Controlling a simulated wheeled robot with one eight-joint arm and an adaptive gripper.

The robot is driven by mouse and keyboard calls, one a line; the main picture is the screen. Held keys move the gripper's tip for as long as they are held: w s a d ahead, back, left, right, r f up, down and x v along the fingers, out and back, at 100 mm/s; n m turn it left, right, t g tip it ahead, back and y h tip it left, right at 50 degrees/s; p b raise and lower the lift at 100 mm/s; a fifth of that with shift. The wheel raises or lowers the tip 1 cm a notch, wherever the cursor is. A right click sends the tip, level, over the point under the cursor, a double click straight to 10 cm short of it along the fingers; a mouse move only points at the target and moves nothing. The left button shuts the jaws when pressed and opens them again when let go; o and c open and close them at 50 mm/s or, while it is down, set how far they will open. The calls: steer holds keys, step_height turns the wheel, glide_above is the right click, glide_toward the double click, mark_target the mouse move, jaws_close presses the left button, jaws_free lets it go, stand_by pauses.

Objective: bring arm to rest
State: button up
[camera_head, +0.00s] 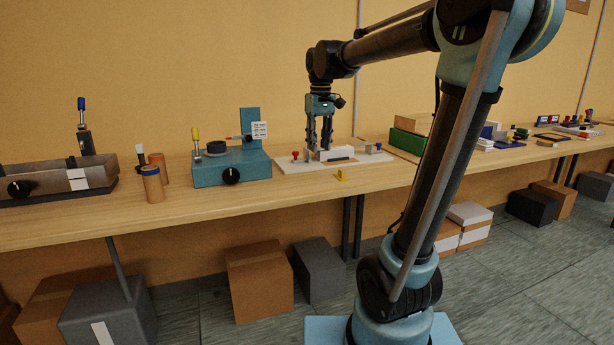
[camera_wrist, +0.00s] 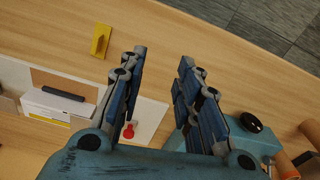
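My gripper (camera_head: 319,142) hangs from my arm above the bench, pointing down over a white board (camera_head: 290,165). In the wrist view my gripper (camera_wrist: 161,60) has its two blue-grey fingers spread apart, with bare bench between the fingertips. Nothing is held. A white block (camera_head: 330,154) stands on the board close by the fingers in the head view. It also shows left of the fingers in the wrist view (camera_wrist: 52,104), apart from them.
A blue fixture (camera_head: 232,170) stands left of the board, and a red knob (camera_wrist: 129,131) shows near the fingers. A yellow piece (camera_head: 340,175) lies at the bench's front. A green box (camera_head: 408,143) stands to the right. Boxes sit below the bench (camera_head: 190,205).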

steer(key=s+d+f+m, duration=0.1)
steer(key=s+d+f, duration=0.4)
steer(key=s+f, duration=0.3)
steer(key=s+d+f+m+t, duration=0.1)
steer(key=s+d+f+m, duration=0.1)
steer(key=s+d+f, duration=0.3)
steer(key=s+d+f+m, duration=0.2)
steer(key=s+d+f, duration=0.3)
steer(key=s+f, duration=0.6)
steer(key=shift+s+f+t, duration=0.25)
steer(key=shift+f+t, duration=0.05)
steer(key=shift+w+f, duration=0.2)
steer(key=shift+w, duration=0.25)
